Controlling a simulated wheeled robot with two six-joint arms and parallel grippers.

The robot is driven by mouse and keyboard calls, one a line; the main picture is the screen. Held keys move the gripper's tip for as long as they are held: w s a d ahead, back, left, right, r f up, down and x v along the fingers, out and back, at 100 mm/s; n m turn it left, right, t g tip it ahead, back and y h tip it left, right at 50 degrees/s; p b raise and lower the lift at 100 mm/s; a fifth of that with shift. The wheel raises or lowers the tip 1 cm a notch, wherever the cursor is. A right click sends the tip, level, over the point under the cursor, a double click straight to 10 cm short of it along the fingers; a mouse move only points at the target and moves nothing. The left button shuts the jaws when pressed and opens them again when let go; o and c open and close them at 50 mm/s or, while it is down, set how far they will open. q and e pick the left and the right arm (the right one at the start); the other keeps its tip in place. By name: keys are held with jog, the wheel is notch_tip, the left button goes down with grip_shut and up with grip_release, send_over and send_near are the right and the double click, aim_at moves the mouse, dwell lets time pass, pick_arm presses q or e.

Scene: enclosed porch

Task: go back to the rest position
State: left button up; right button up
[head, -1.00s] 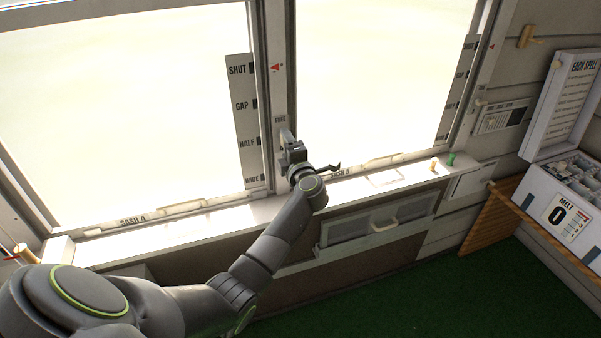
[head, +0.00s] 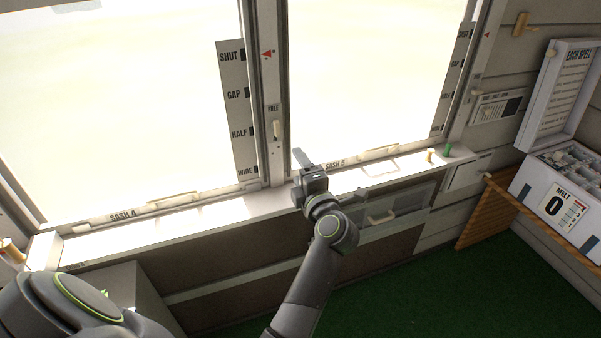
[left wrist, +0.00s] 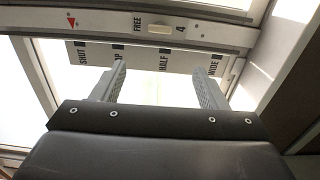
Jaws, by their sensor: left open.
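My left gripper (head: 304,160) is in front of the windowsill, near the foot of the post between the two window sashes. In the left wrist view its two fingers (left wrist: 158,88) stand apart with nothing between them. The post carries a small pale latch (head: 276,130) beside the word FREE; this latch also shows in the left wrist view (left wrist: 160,29), beyond the fingers and apart from them. My right gripper is not in view.
The windowsill (head: 215,217) runs under both sashes. A scale strip (head: 237,110) marked SHUT, GAP, HALF and WIDE hangs left of the post. An open white case (head: 560,205) stands at right. Green floor is clear.

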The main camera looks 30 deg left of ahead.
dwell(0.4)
pick_arm(q)
notch_tip(320, 180, down, 21)
jog(key=s+d+m+t+h, duration=0.15)
jog(key=m+t+h, duration=0.4)
jog(key=m, duration=0.85)
jog(key=s+d+f+m+g+h, duration=0.1)
jog(key=s+f+m+g+h, duration=0.25)
jog(key=f, duration=0.65)
jog(key=s+d+f+m+g+h, duration=0.1)
jog(key=s+f+m+h, duration=0.2)
jog(key=s+f+m, duration=0.5)
jog(key=s+a+f+g+h, duration=0.1)
jog(key=s+f+g, duration=0.5)
jog(key=s+f, duration=1.05)
jog(key=s+a+f+m+g, duration=0.1)
jog(key=s+a+f+g, duration=0.1)
jog(key=s, duration=0.8)
jog(key=s+a+f+m+g, duration=0.1)
jog(key=s+f+g, duration=0.2)
jog(key=s, duration=0.7)
jog(key=shift+s+a+b, duration=0.15)
jog(key=shift+a+b, duration=0.15)
jog(key=shift+a, duration=0.1)
